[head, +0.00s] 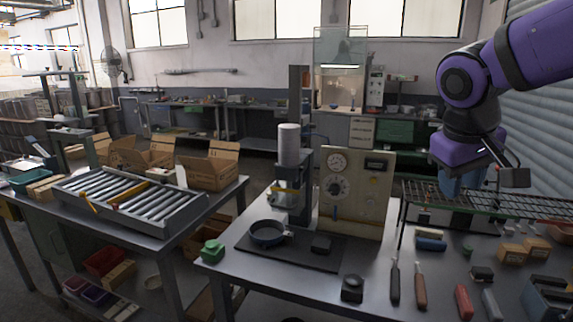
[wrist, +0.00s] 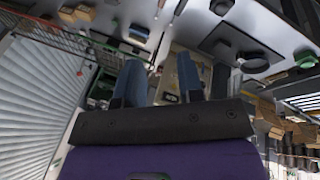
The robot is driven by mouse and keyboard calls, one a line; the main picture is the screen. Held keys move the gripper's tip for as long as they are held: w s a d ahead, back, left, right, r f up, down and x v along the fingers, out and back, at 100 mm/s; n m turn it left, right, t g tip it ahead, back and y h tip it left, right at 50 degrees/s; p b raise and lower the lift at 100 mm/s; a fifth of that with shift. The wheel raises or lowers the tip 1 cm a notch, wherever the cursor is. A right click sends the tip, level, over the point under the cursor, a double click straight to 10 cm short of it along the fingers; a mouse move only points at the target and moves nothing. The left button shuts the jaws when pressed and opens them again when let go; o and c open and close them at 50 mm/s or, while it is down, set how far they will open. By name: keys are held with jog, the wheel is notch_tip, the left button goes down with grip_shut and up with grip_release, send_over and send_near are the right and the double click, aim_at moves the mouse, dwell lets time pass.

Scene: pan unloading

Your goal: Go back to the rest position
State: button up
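My gripper (head: 462,182) hangs from my purple arm at the upper right in the head view, in the air above the right part of the workbench. In the wrist view my gripper's two blue fingers (wrist: 160,75) stand apart with a gap and nothing between them. A dark round pan (head: 267,233) rests on a black mat (head: 325,258) on the workbench, well to the left of my gripper and apart from it. A dark round thing that looks like the pan (wrist: 252,63) also shows at the right of the wrist view.
A gauge panel (head: 356,195) and a column machine (head: 292,160) stand behind the mat. A wire rack (head: 480,205) lies below my gripper. Screwdrivers (head: 420,285), small blocks and a blue bin (head: 548,298) sit at the right. A roller conveyor (head: 130,200) stands at the left.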

jog(key=s+d+m+t+y, duration=0.1)
jog(key=s+m+t+y, duration=0.1)
jog(key=s, duration=1.2)
jog(key=shift+d+f+t+y, duration=0.3)
jog(key=shift+d+y, duration=0.1)
jog(key=shift+y, duration=0.1)
